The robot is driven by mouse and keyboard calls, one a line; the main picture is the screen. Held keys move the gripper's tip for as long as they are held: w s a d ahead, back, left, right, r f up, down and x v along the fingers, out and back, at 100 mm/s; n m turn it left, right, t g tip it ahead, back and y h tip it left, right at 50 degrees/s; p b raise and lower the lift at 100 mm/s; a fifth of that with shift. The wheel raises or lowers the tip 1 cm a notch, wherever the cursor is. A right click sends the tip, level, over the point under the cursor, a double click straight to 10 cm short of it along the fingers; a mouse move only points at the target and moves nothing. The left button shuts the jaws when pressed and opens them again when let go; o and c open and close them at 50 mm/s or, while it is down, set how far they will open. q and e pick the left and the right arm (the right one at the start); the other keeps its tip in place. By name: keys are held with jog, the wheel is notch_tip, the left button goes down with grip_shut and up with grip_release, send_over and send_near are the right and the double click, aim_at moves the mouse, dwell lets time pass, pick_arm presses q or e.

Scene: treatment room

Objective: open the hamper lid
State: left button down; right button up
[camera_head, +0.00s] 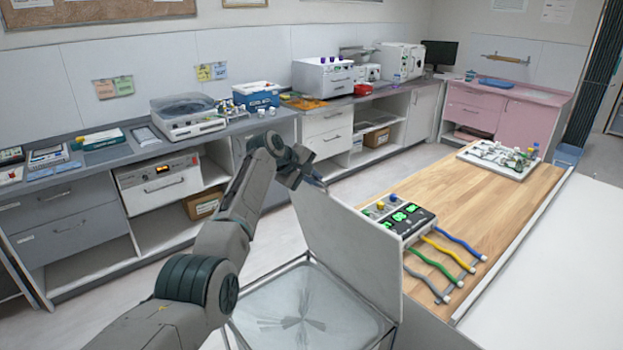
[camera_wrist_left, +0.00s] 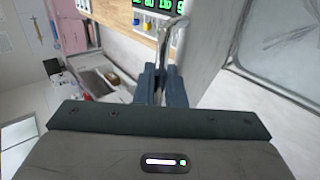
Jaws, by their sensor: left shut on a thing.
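The hamper (camera_head: 300,310) stands at the lower middle of the head view, a thin metal frame with a pale, see-through interior. Its light grey lid (camera_head: 350,250) stands up steeply along the hamper's right side, next to the wooden-topped table, so the hamper's top is uncovered. My left gripper (camera_head: 318,184) is at the lid's upper left corner. In the left wrist view my left gripper (camera_wrist_left: 161,85) is shut on a thin metal handle (camera_wrist_left: 172,45) beside the lid's pale panel (camera_wrist_left: 207,50). My right gripper is not in view.
A wooden-topped table (camera_head: 440,220) stands close to the right of the lid, with a green-lit device (camera_head: 400,215) and coloured bands near its edge. Grey counters (camera_head: 75,205) line the wall at left and back. Floor between counters and hamper is clear.

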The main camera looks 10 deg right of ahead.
pick_arm(q)
jog(key=shift+f, duration=0.15)
jog(key=c, duration=1.6)
grip_release()
jog(key=shift+s, duration=0.15)
jog(key=shift+a, duration=0.1)
jog(key=b+v, duration=0.4)
jog(key=v, duration=0.7)
jog(key=shift+r, duration=0.25)
